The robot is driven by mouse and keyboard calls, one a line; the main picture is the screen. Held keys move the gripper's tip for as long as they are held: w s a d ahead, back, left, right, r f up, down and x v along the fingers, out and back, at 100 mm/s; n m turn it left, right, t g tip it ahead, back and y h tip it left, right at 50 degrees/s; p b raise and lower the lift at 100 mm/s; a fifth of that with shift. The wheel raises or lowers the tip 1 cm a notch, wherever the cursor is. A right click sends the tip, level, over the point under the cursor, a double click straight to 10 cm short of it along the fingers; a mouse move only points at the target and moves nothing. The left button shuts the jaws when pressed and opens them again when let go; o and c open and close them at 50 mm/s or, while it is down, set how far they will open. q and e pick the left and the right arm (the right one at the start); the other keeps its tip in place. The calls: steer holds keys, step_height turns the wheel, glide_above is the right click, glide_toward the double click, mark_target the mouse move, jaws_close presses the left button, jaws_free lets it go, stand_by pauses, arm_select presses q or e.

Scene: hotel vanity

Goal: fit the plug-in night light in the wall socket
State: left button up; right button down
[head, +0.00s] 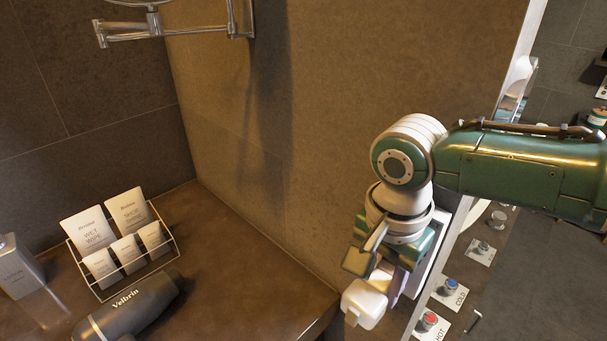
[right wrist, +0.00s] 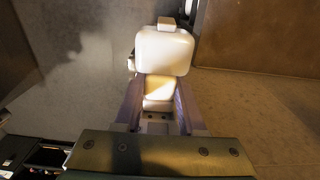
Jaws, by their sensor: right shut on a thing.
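The night light (head: 365,303) is a small white rounded block, held in the air near the front right corner of the counter. My right gripper (head: 384,277) is shut on it, with the block sticking out beyond the fingers. In the right wrist view the night light (right wrist: 164,52) stands upright between the two fingers, with a small block at its far end. I cannot make out the wall socket in either view. My left gripper is not in view.
The brown counter (head: 235,270) has a wire rack of packets (head: 120,245), a dark hair dryer (head: 125,305) and a grey dispenser (head: 20,268) at left. A chrome mirror arm (head: 175,32) is above. Labelled knobs (head: 450,287) are at right. The counter's right part is clear.

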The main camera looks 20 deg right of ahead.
mark_target(360, 299)
steer(key=shift+w+d+r+p, duration=0.25)
steer(key=shift+d+p, duration=0.2)
steer(key=shift+d, duration=0.15)
stand_by(0.7)
steer(key=shift+f, duration=0.1)
stand_by(0.7)
steer(key=shift+w+f, duration=0.1)
stand_by(0.4)
stand_by(0.3)
steer(key=shift+s+a+r+p, duration=0.2)
steer(key=shift+a+r+p, duration=0.1)
steer(key=shift+a+p, duration=0.5)
steer(key=shift+s+a+f+p, duration=0.1)
steer(key=shift+s+a+p, duration=0.25)
steer(key=shift+a, duration=0.3)
steer(key=shift+s+a+p, duration=0.3)
steer(key=shift+a, duration=0.35)
steer(key=shift+s+a+f+p, duration=0.1)
steer(key=shift+s+a+p, duration=0.25)
steer(key=shift+a, duration=0.3)
steer(key=shift+w+r, duration=0.1)
